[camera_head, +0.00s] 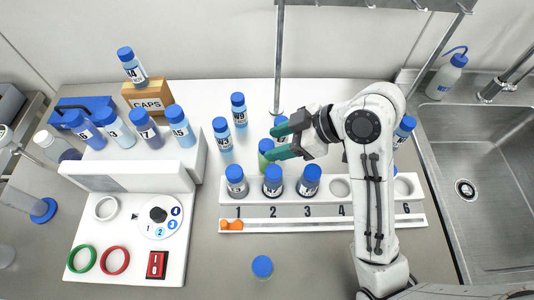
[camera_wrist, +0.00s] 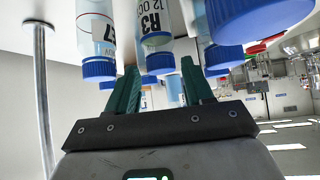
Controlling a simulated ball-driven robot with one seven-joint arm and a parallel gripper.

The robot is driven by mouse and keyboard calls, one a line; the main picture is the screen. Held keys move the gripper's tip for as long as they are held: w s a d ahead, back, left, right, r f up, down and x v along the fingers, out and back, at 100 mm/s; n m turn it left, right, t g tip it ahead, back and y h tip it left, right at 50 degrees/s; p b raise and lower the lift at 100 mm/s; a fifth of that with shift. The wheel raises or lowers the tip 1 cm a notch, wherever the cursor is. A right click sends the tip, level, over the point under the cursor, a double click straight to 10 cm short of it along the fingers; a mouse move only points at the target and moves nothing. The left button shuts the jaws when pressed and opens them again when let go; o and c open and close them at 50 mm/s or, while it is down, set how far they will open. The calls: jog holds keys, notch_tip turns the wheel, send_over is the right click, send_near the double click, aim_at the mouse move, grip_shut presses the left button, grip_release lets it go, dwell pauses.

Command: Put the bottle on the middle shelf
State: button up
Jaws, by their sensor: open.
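My gripper (camera_head: 268,140) is open, its two green fingers pointing left above the back of the white numbered rack. In the wrist view the open fingers (camera_wrist: 160,92) show with a blue-capped bottle marked R3 (camera_wrist: 158,50) beyond the gap between them. Several similar blue-capped bottles stand around, so I cannot tell which one the task means. A wire shelf edge (camera_head: 370,4) shows at the top on a metal post; I cannot make out a middle shelf.
The white rack (camera_head: 325,211) holds bottles in slots 1 to 3; slot 4 is empty. Bottles stand on a white stand (camera_head: 130,180) at left and on the CAPS box (camera_head: 148,92). A sink (camera_head: 480,190) lies right. A blue cap (camera_head: 262,266) shows at the front.

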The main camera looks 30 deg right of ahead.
aim_at(269, 145)
jog(key=shift+p+x, duration=0.5)
jog(key=shift+x, duration=2.15)
jog(key=shift+a+r, duration=0.1)
jog(key=shift+c, duration=0.3)
jog(key=c, duration=0.8)
